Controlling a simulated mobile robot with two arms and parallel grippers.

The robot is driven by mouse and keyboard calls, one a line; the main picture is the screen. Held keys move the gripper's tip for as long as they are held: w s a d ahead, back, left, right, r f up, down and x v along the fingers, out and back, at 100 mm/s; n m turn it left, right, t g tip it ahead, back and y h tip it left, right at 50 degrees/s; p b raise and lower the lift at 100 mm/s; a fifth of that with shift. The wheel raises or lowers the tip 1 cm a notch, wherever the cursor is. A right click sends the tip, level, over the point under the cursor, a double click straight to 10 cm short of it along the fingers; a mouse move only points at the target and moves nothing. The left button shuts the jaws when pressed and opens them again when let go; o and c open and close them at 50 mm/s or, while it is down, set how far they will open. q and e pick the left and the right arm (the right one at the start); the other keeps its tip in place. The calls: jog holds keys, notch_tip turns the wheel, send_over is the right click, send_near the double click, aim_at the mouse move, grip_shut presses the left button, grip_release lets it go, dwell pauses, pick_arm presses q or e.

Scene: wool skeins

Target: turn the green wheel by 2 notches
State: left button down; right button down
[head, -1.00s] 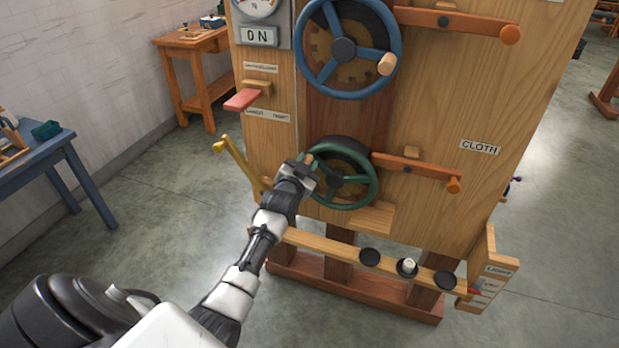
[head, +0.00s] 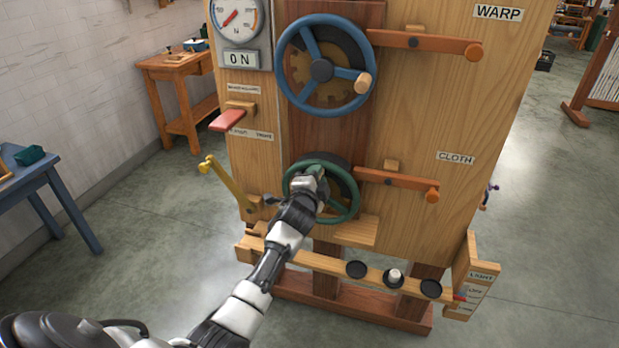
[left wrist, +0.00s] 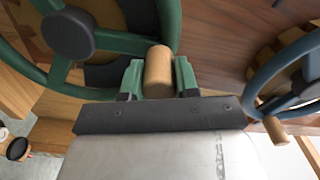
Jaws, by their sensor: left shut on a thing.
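The green wheel (head: 357,202) is mounted low on the wooden panel, below the blue wheel. My left gripper (head: 318,172) is at the upper part of the green wheel and hides its hub and part of its rim. In the left wrist view my left gripper (left wrist: 158,80) is shut on the wheel's wooden handle (left wrist: 158,70), with a green finger on each side. The green wheel's rim (left wrist: 169,25) also shows there, beside the handle. My right gripper is not in view.
The blue wheel (head: 321,19) with its wooden knob is above. An orange lever (head: 395,182) lies close to the right, a yellow lever (head: 228,185) to the left. A bar with black knobs (head: 356,269) runs below.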

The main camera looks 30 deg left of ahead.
pick_arm(q)
jog(key=shift+w+d+m, duration=0.1)
jog(key=shift+d+m, duration=0.35)
jog(key=shift+m, duration=0.05)
jog(key=c, duration=0.8)
grip_release()
jog(key=v, duration=1)
jog(key=shift+s+d+b, duration=0.2)
jog(key=shift+s+b, duration=0.15)
jog(key=shift+b, duration=0.05)
